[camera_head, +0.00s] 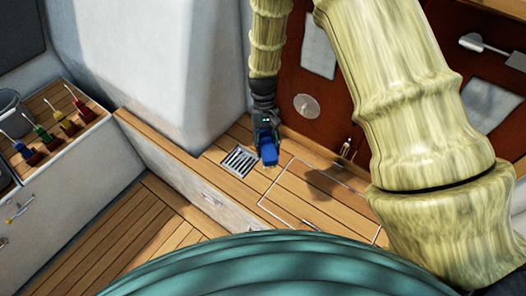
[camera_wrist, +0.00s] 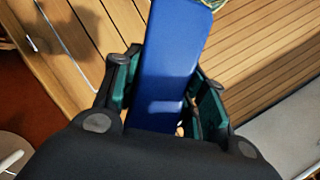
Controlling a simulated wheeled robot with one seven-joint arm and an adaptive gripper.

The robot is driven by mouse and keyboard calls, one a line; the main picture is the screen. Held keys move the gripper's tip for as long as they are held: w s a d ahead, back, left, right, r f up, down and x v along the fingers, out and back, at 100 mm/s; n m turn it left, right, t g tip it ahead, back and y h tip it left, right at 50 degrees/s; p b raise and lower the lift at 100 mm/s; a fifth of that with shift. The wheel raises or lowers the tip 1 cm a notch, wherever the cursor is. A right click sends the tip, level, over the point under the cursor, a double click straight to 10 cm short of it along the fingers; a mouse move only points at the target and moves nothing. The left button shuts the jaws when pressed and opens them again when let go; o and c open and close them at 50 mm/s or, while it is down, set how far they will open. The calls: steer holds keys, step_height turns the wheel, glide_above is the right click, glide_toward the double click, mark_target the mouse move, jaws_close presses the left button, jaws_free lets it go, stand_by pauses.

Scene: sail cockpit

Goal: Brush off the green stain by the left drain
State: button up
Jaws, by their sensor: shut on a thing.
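My gripper (camera_head: 264,124) is shut on a blue brush (camera_head: 269,153), held over the wooden deck just right of a square metal drain (camera_head: 239,161). In the wrist view the blue brush (camera_wrist: 172,60) is a long block between the green-lined fingers of my gripper (camera_wrist: 165,95). Pale specks show at its lower end in the head view. I cannot tell whether it touches the planks.
A wood-topped box (camera_head: 50,113) at the left holds several coloured-handled tools and a grey bucket (camera_head: 10,112). A pale moulded wall (camera_head: 165,70) rises left of the drain. A hatch outline (camera_head: 310,190) lies to the right, with a red-brown panel (camera_head: 300,88) behind.

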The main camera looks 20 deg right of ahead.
step_height(320, 180, down, 7)
steer(key=w+m+y+b, duration=0.1)
steer(key=m+y+b, duration=0.1)
steer(key=m+b, duration=0.3)
steer(key=m+t+y+b, duration=0.15)
steer(key=m+b, duration=0.25)
steer(key=b, duration=0.4)
glide_above(264, 174)
steer(key=d, duration=0.1)
step_height(264, 174, down, 8)
steer(key=f+b, duration=0.1)
steer(key=f, duration=0.1)
steer(key=f+b, duration=0.4)
steer(key=shift+w, duration=0.4)
steer(key=shift+f+b, duration=0.3)
steer(key=shift+f, duration=0.65)
steer(key=shift+w+d+r+p, duration=0.1)
steer(key=shift+w+d+p, duration=0.2)
steer(key=shift+w+d, duration=0.4)
steer(key=shift+w+d+p, duration=0.3)
steer(key=shift+w+d, duration=0.2)
steer(key=shift+d, duration=0.4)
